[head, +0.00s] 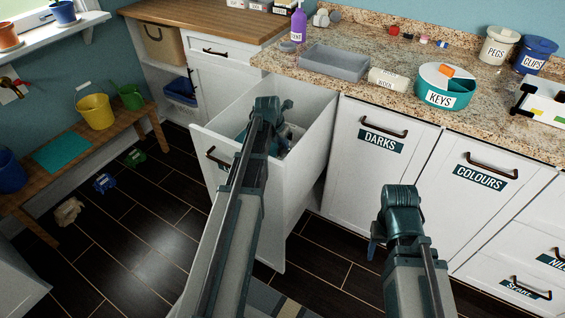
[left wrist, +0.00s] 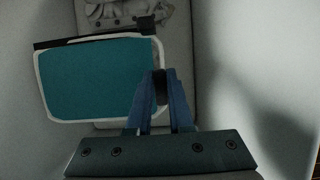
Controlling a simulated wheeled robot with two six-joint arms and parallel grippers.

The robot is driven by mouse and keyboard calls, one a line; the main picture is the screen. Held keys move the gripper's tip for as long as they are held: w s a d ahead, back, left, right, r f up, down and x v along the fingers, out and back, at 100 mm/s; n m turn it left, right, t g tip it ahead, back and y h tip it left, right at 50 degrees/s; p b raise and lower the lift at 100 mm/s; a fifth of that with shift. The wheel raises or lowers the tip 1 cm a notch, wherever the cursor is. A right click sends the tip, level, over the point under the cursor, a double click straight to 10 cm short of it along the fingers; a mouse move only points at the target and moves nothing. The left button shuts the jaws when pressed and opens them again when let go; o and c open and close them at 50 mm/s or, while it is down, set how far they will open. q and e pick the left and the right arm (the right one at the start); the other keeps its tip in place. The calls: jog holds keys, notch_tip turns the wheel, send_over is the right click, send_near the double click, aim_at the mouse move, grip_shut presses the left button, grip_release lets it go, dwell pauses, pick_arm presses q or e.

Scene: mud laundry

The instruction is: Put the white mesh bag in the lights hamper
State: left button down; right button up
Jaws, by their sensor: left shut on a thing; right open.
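In the left wrist view a flat teal panel with a white rim and a dark bar along its top edge (left wrist: 95,80) sits at my left fingertips; I take it for the white mesh bag. My left gripper (left wrist: 160,88) is shut on its right edge. In the head view my left gripper (head: 268,112) is inside an open, pulled-out hamper drawer (head: 312,135); its label does not show. The bag is mostly hidden by my arm there. My right gripper (head: 385,235) is open and empty in front of the cabinets.
Pale cloth (left wrist: 135,12) lies in the drawer. Closed DARKS (head: 375,160) and COLOURS (head: 480,185) fronts stand to the right. The counter above holds a grey tray (head: 335,62) and a teal KEYS tub (head: 443,88).

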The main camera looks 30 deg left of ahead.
aim_at(283, 153)
pick_arm(q)
jog(key=shift+f, duration=0.45)
pick_arm(e)
jog(key=shift+f, duration=0.45)
pick_arm(q)
notch_tip(283, 153, down, 4)
jog(key=b, duration=0.4)
jog(key=shift+f, duration=0.1)
pick_arm(e)
notch_tip(283, 153, down, 4)
jog(key=shift+f, duration=0.1)
pick_arm(q)
jog(key=c, duration=1.3)
grip_release()
jog(key=o, duration=0.5)
